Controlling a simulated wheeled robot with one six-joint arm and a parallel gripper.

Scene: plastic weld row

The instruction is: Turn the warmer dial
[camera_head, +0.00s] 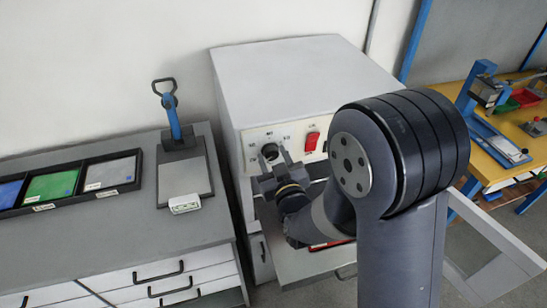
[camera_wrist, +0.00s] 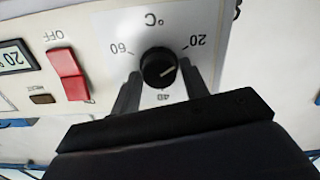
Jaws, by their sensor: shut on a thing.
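The warmer dial (camera_wrist: 158,66) is a round black knob on a white panel marked °C, with 20, 40 and 60 around it; the panel shows upside down in the wrist view. A light pointer line on the knob slants toward the right side of the picture; its exact reading is hard to tell. My gripper (camera_wrist: 160,74) is shut on the dial, one dark finger on each side. In the head view the dial (camera_head: 270,151) is on the front of the white warmer (camera_head: 290,75), with my gripper (camera_head: 273,163) at it.
A red switch (camera_wrist: 68,74) marked OFF and a small display (camera_wrist: 16,56) are beside the dial. Left of the warmer, a grey counter (camera_head: 120,225) bears colored trays (camera_head: 52,184) and a blue-handled tool (camera_head: 172,120). A yellow bench (camera_head: 490,165) stands at right.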

